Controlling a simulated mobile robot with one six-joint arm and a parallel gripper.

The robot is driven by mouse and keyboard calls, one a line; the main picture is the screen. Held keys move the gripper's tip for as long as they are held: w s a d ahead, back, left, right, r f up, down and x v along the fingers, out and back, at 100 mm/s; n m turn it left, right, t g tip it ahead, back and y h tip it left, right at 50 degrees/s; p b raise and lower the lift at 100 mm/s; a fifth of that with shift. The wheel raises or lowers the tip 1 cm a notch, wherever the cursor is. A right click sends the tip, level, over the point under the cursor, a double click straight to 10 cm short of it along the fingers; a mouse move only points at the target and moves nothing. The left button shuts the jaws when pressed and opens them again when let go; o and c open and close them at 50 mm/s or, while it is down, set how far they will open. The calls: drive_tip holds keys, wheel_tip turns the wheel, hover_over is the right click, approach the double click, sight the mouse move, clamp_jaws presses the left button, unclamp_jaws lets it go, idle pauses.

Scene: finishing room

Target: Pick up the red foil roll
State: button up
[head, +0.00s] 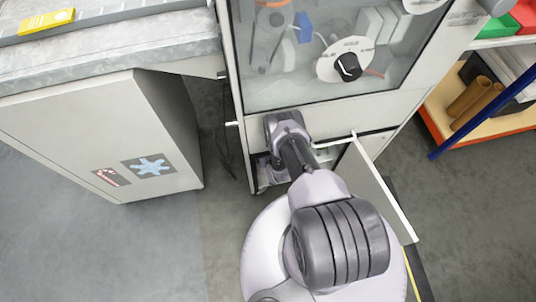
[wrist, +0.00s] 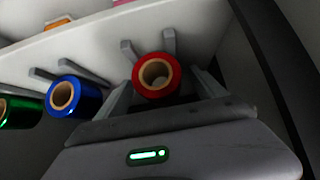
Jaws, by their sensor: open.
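The red foil roll (wrist: 156,75), with a tan cardboard core facing me, sits on a pair of grey prongs on a pale wall in the wrist view. My gripper (wrist: 161,84) is open, with one finger to the left of the red roll and one to its right. I cannot tell whether either finger touches it. In the head view my arm reaches into the opening low in the grey cabinet (head: 310,120), and the red roll is hidden there.
A blue roll (wrist: 74,95) and a green roll (wrist: 18,112) sit left of the red one. A dark edge (wrist: 265,60) runs close on the right. The cabinet's door (head: 380,190) stands open beside my arm. A shelf (head: 480,122) with brown tubes is further right.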

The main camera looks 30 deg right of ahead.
drive_tip(key=c, duration=1.5)
drive_tip(key=shift+c, duration=0.2)
drive_tip(key=shift+r, duration=0.15)
